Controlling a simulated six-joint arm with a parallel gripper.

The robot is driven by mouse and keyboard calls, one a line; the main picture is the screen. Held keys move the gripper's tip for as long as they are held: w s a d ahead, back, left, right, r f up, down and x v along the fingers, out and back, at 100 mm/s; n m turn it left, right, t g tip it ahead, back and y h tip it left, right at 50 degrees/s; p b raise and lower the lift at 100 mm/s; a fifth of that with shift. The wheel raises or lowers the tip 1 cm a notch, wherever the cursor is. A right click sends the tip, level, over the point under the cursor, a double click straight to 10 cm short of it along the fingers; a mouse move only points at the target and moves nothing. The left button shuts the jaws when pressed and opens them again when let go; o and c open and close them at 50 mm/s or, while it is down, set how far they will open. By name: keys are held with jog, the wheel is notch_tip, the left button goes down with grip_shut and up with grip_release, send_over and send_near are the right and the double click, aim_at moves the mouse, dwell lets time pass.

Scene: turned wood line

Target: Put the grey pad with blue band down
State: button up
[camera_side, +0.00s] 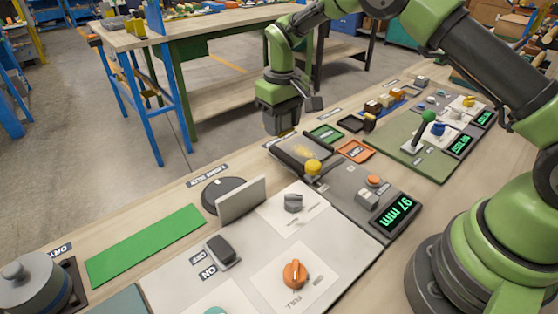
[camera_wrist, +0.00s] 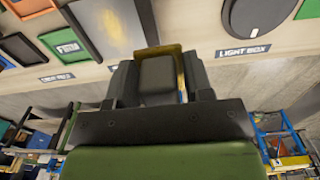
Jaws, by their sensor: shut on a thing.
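My gripper (camera_side: 281,106) hangs above the bench near its far edge, beyond the grey machine plate with yellow dust (camera_side: 303,150). It is shut on a grey block-like piece, which I take as the grey pad (camera_wrist: 157,76). In the wrist view the pad sits between the two dark fingers, with a yellow-brown edge behind it. In the side view the fingers and the pad merge into one grey shape, apart from the bench.
A round dark dial (camera_side: 230,193) labelled light box and an upright grey plate (camera_side: 241,199) stand nearby. A green strip (camera_side: 146,245) lies on the bench. Green (camera_side: 326,134) and orange (camera_side: 356,151) trays lie to the right. A yellow knob (camera_side: 313,167) stands up near the dusty plate.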

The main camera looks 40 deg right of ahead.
send_over(268, 177)
notch_tip(268, 177, down, 10)
jog(key=shift+r, duration=0.1)
dwell(0.4)
jog(key=o, duration=0.9)
jog(key=shift+f, duration=0.2)
jog(key=shift+c, duration=0.2)
jog(key=shift+r, duration=0.1)
